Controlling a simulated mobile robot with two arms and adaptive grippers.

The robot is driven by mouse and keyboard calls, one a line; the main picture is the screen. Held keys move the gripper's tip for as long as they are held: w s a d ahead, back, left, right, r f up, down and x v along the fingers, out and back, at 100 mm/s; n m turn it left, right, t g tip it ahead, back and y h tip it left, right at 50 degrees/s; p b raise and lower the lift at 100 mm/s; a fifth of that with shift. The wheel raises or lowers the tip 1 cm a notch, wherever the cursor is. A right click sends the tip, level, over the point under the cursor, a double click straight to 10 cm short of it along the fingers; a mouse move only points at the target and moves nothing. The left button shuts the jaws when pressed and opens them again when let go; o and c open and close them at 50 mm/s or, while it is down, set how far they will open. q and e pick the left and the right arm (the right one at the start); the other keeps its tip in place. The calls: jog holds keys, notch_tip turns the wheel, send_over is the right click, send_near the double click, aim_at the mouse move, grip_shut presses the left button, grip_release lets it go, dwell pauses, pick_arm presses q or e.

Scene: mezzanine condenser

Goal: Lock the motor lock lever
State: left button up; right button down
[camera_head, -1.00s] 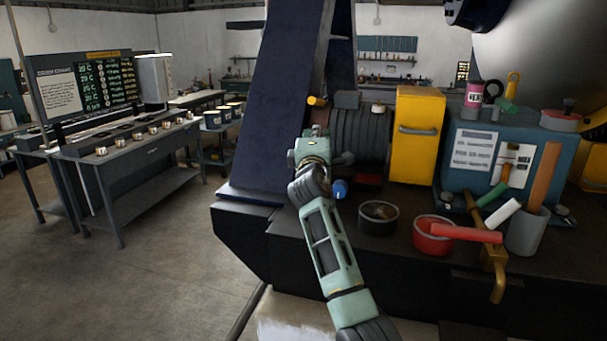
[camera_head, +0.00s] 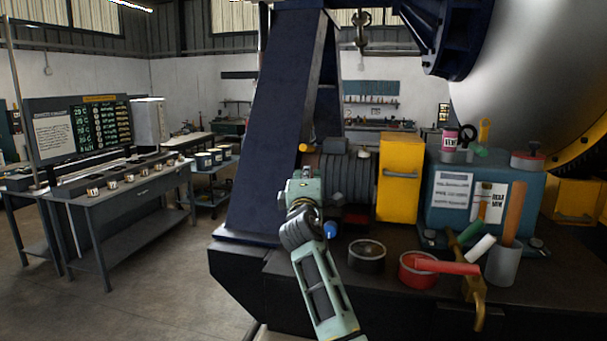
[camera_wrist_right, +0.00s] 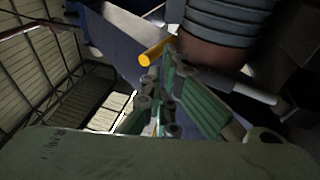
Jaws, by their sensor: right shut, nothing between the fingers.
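The ribbed dark motor (camera_head: 350,178) sits on the bench beside the blue slanted column. A short yellow-tipped lever (camera_head: 307,148), which looks like the motor lock lever, sticks out at the motor's upper left. In the right wrist view its yellow end (camera_wrist_right: 157,51) lies just beyond my fingers, beside the motor's ribbed body (camera_wrist_right: 228,18). My right gripper (camera_wrist_right: 158,106) is shut and empty. In the head view my right wrist is in front of the motor's left side, below the lever, and hides the fingertips. Contact with the lever cannot be told. My left gripper is not in view.
A yellow box (camera_head: 399,178) and a teal box (camera_head: 480,192) stand right of the motor. A dark bowl (camera_head: 367,256), a red bowl (camera_head: 417,270) and a grey cup (camera_head: 503,266) are at the bench front. The blue column (camera_head: 272,120) rises close on the left.

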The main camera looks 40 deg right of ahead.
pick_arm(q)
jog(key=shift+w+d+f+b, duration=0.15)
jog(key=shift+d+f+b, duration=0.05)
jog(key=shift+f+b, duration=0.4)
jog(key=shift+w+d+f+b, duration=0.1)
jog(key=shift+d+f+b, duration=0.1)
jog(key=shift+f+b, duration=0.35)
pick_arm(e)
jog(key=s+a+r, duration=0.2)
jog(key=s+a, duration=0.2)
jog(key=s, duration=0.1)
jog(key=shift+s+r, duration=0.2)
jog(key=shift+s, duration=0.1)
jog(key=shift+s+a+r, duration=0.1)
jog(key=shift+a, duration=0.05)
